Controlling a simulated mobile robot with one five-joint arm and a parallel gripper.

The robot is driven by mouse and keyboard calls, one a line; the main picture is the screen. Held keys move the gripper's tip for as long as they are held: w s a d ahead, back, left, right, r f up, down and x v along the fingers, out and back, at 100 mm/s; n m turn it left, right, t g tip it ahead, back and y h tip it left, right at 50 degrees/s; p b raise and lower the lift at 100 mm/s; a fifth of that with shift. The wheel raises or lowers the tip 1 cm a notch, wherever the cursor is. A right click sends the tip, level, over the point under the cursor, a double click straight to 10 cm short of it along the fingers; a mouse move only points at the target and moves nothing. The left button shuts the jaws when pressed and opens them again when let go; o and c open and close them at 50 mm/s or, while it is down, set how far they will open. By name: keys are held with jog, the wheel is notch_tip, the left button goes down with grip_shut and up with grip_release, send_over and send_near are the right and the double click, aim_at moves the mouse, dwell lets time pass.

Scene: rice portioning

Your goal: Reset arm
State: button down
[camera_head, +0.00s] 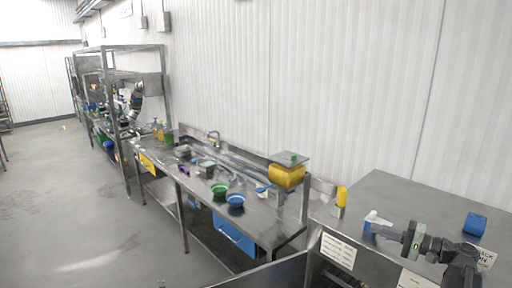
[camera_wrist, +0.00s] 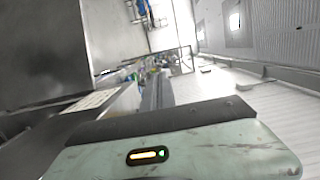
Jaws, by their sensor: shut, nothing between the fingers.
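My gripper (camera_head: 388,235) points left over the metal counter (camera_head: 385,192) at the right in the head view. Its pale green body also fills the bottom of the wrist view (camera_wrist: 180,152). It is shut and empty. A small white object (camera_head: 376,218) with a blue part below it shows beside the fingers. I cannot tell whether it touches them.
A blue block (camera_head: 475,224) and an upright yellow object (camera_head: 341,196) stand on the counter. To the left, a steel sink table (camera_head: 273,222) holds a green bowl (camera_head: 219,190), a blue bowl (camera_head: 236,201) and a yellow container (camera_head: 286,176). The floor (camera_head: 75,205) at left is clear.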

jog(key=w+a+f+n+g+b, duration=0.25)
jog(key=a+f, duration=0.25)
jog(key=a, duration=0.5)
jog(key=w+a+f+n+g+b, duration=0.1)
jog(key=a+f+g+b, duration=0.15)
jog(key=a+f, duration=0.5)
jog(key=s+a+f+n+g+h+b, duration=0.1)
jog(key=s+a+f+g+b, duration=0.15)
jog(key=a+f, duration=0.5)
jog(key=s+a+f+n+g+h+b, duration=0.1)
jog(key=a+f+n+g+h+b, duration=0.2)
jog(key=a, duration=0.7)
jog(key=s+a+f+g+h+b, duration=0.1)
jog(key=s+a+f, duration=0.1)
jog(key=f, duration=0.3)
jog(key=s+a+f+g+h+b, duration=0.1)
jog(key=s+a+f+h, duration=0.15)
jog(key=f, duration=0.25)
jog(key=s+d+f+h, duration=0.2)
jog(key=d+h, duration=0.3)
jog(key=d, duration=0.5)
jog(key=shift+s+d+f+n+h, duration=0.35)
jog(key=shift+d+f+n, duration=0.1)
jog(key=shift+f, duration=0.25)
jog(key=shift+t, duration=0.25)
